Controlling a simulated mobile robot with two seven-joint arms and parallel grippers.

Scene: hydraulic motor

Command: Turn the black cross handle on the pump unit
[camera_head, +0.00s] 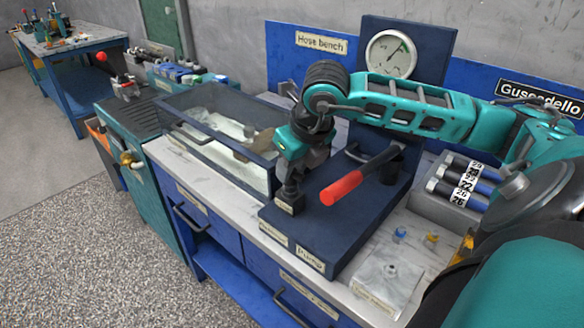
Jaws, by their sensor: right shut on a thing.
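The pump unit (345,232) is a dark blue base on the bench, with a red-gripped lever (343,187) and a round gauge (391,54) on a panel behind it. My right arm reaches in from the right. My right gripper (291,193) points down at the left side of the pump base and is shut on a dark part there, which I take to be the black cross handle. The gripper and wrist hide most of the handle, so its angle cannot be told. My left gripper is not in view.
A glass-walled tank (215,128) stands directly left of the pump. A grey holder with several dark cylinders (462,182) is at the right. A pale plate (388,282) with small coloured fittings lies in front right. The red lever sticks out close to my right wrist.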

